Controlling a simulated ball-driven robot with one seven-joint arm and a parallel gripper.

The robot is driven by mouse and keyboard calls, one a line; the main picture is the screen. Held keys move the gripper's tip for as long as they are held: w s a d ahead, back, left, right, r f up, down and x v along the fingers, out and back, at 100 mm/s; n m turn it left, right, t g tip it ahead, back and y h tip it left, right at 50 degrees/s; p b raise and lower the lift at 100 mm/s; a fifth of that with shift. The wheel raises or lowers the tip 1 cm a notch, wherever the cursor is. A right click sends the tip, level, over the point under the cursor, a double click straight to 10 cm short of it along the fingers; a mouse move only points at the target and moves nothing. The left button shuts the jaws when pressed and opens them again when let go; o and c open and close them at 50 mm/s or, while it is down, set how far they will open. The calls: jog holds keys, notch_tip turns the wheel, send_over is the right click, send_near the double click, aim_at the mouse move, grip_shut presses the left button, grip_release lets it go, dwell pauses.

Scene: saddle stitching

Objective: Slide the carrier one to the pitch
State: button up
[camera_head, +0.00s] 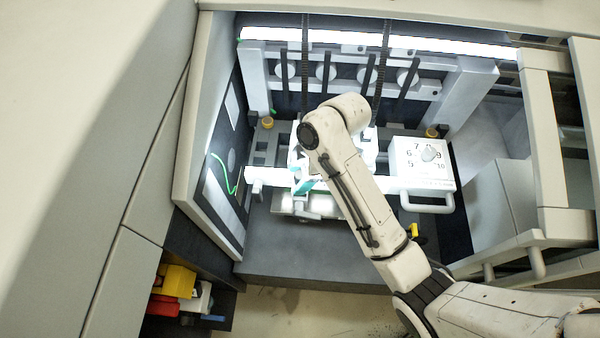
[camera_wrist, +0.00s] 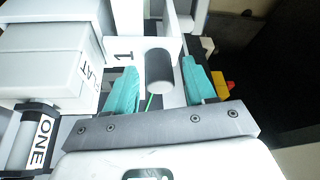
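In the wrist view, a white plate marked "1" (camera_wrist: 125,50) carries a dark cylindrical knob (camera_wrist: 160,72), likely part of carrier one. My gripper (camera_wrist: 161,80) has two teal fingers, one on each side of the knob. They look spread, with narrow gaps between fingers and knob. In the head view, my gripper (camera_head: 303,186) is over the white rail (camera_head: 270,178), left of centre in the machine. My arm hides much of the carrier there. A white dial box (camera_head: 425,172) with several numbers and a knob sits at the right of the rail.
In the wrist view, a roller marked "ONE" (camera_wrist: 38,135) and a white block whose label reads partly "LAT" (camera_wrist: 65,65) stand at left. A thin green thread (camera_head: 228,172) hangs at the machine's left wall. Yellow and red bins (camera_head: 175,282) stand at lower left.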

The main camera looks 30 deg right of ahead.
grip_shut()
dwell(0.5)
jog(key=shift+s+d+p, duration=0.35)
jog(key=shift+d, duration=0.05)
jog(key=shift+s+d, duration=0.35)
jog(key=shift+d, duration=0.25)
jog(key=shift+o, duration=0.4)
grip_release()
